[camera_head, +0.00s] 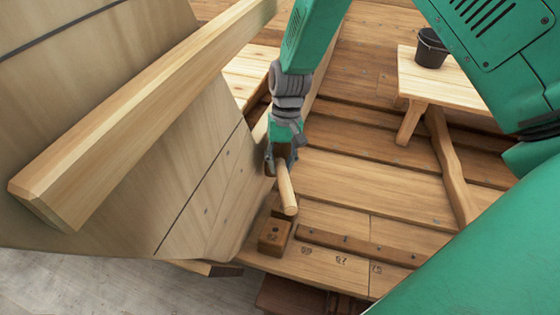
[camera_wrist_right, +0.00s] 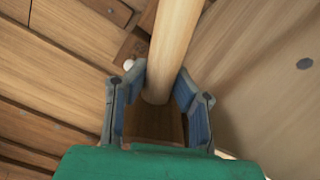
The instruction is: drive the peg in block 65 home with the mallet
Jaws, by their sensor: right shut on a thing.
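My right gripper (camera_head: 281,158) is low over the hull planks in the head view, its fingers pointing down. It is shut on a wooden mallet. The mallet's pale round part (camera_head: 287,190) slants down out of the fingers. In the right wrist view the same pale round part (camera_wrist_right: 168,50) runs up from a darker wooden part (camera_wrist_right: 155,123) between the two fingers (camera_wrist_right: 160,108). A small brown block (camera_head: 272,240) sits just below the mallet; I cannot read its number. A pale round end, perhaps the peg (camera_wrist_right: 133,64), shows beside the mallet. My left gripper is out of view.
A long pale beam (camera_head: 140,115) and a slanting hull plank wall (camera_head: 190,165) stand close on the left. A brown strip (camera_head: 355,245) lies by numbered planks. A bench (camera_head: 445,85) with a dark bucket (camera_head: 431,48) is at the upper right.

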